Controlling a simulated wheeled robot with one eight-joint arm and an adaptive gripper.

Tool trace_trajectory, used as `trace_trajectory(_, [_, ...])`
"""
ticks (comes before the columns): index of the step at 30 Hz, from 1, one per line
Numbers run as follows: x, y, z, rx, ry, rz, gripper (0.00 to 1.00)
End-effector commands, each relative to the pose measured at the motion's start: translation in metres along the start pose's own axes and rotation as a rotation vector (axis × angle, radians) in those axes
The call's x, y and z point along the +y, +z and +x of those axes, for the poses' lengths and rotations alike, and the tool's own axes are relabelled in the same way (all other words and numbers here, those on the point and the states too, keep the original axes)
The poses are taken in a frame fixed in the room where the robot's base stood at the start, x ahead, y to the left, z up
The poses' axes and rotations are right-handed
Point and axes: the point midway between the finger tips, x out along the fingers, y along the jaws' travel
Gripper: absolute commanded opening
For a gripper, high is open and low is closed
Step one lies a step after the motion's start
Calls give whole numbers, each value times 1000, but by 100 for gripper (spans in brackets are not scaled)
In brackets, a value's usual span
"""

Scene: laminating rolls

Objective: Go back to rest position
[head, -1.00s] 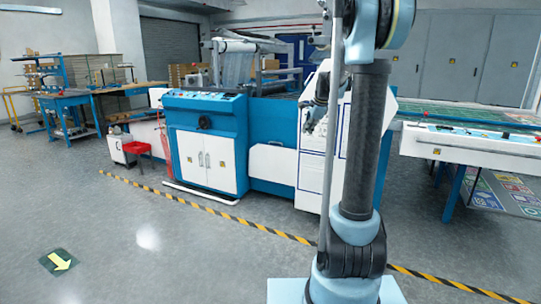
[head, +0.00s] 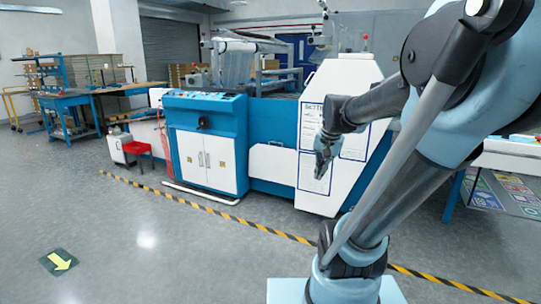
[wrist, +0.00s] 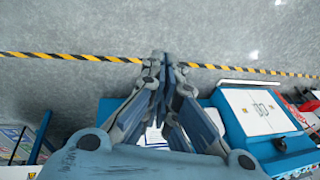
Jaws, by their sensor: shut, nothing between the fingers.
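My gripper (head: 322,160) hangs in front of the white panel of the blue and white machine in the head view, pointing down. My arm bends out to the right of the picture and comes back in to it. In the wrist view my gripper (wrist: 164,62) is shut, with its fingertips together and nothing between them. Below it lie the grey floor and the yellow-black floor tape. It touches nothing that I can see.
The laminating machine (head: 205,150) stands behind the yellow-black tape (head: 200,207). A red stool (head: 137,148) is at its left. Blue workbenches (head: 65,100) stand at the far left. A green floor sign (head: 59,262) lies front left.

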Motion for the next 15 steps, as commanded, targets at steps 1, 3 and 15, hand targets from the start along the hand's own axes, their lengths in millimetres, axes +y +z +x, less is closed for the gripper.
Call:
trace_trajectory(1, [10, 15, 4, -3, 9, -42, 0])
trace_trajectory(3, [22, 33, 8, -10, 23, -109, 0])
trace_trajectory(15, [89, 123, 47, -56, 92, -455, 0])
